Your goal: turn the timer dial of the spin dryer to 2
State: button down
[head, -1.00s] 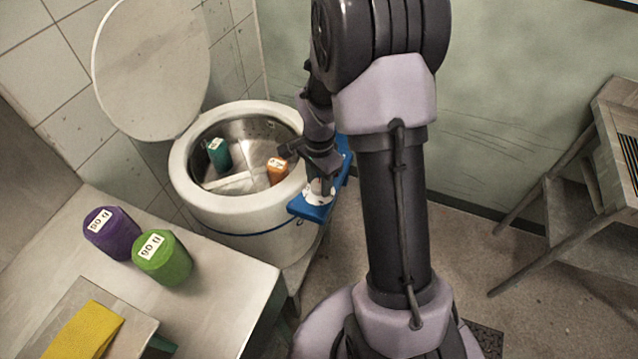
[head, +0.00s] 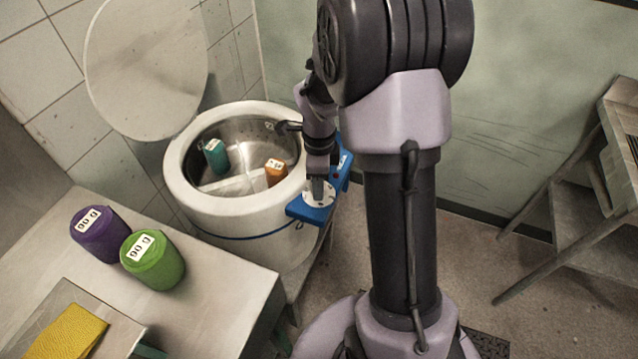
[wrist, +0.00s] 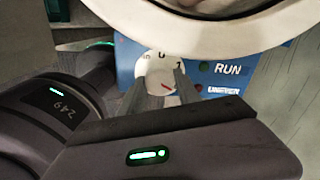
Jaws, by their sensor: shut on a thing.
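The spin dryer (head: 238,217) is a round white tub with its round lid (head: 147,65) raised. A blue control panel (head: 303,207) sits on its right side. The fingers hide part of the dial, and I cannot see the figure 2.
A slatted rack (head: 565,215) stands right. Floor between is clear.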

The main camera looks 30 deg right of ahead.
jog(key=shift+m, duration=0.3)
dwell(0.4)
jog(key=c, duration=0.9)
grip_release()
jog(key=shift+o, duration=0.2)
notch_tip(320, 180, up, 18)
jog(key=p, duration=0.7)
jog(key=shift+f, duration=0.25)
